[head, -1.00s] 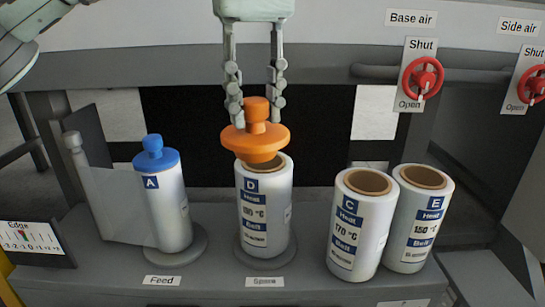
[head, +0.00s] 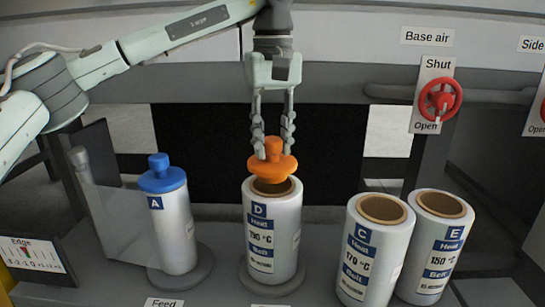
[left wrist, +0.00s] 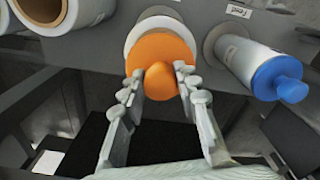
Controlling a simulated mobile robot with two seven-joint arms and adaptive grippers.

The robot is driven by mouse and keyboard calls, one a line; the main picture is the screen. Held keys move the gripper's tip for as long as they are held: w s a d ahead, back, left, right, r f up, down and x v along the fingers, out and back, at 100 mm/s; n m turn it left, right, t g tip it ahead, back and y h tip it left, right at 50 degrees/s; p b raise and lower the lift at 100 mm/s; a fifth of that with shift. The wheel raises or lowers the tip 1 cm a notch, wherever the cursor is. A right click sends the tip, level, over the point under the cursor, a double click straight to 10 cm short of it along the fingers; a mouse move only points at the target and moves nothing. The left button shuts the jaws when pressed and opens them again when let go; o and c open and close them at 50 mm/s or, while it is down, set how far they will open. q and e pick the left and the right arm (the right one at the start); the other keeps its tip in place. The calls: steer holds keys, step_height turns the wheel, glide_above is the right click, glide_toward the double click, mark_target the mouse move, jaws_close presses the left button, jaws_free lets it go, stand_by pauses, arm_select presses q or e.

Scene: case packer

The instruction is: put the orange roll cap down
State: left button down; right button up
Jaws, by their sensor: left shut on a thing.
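My left gripper (head: 273,148) points down and is shut on the knob of the orange roll cap (head: 272,169). The cap is over the open top of white roll D (head: 272,230), its flange a little above the rim. I cannot tell whether the cap's lower plug is inside the core. In the left wrist view the fingers (left wrist: 167,88) stand either side of the knob of the orange cap (left wrist: 158,52), and the white rim of roll D (left wrist: 137,32) shows behind it. My right gripper is not in view.
Roll A (head: 177,235) with a blue cap (head: 162,174) stands left on the feed spot beside a clear panel (head: 115,205). Open rolls C (head: 375,250) and E (head: 435,245) stand close together at right. A red valve wheel (head: 440,98) is behind them.

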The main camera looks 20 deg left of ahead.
mark_target(273, 161)
arm_select(q)
step_height(273, 161, down, 4)
steer(key=shift+r, duration=0.25)
steer(key=c, duration=1.1)
jaws_free()
steer(key=shift+c, duration=0.2)
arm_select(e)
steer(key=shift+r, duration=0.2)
arm_select(q)
steer(key=shift+r, duration=0.25)
step_height(273, 161, up, 10)
steer(key=shift+r+p, duration=0.25)
steer(key=shift+p, duration=0.3)
steer(key=shift+r, duration=0.5)
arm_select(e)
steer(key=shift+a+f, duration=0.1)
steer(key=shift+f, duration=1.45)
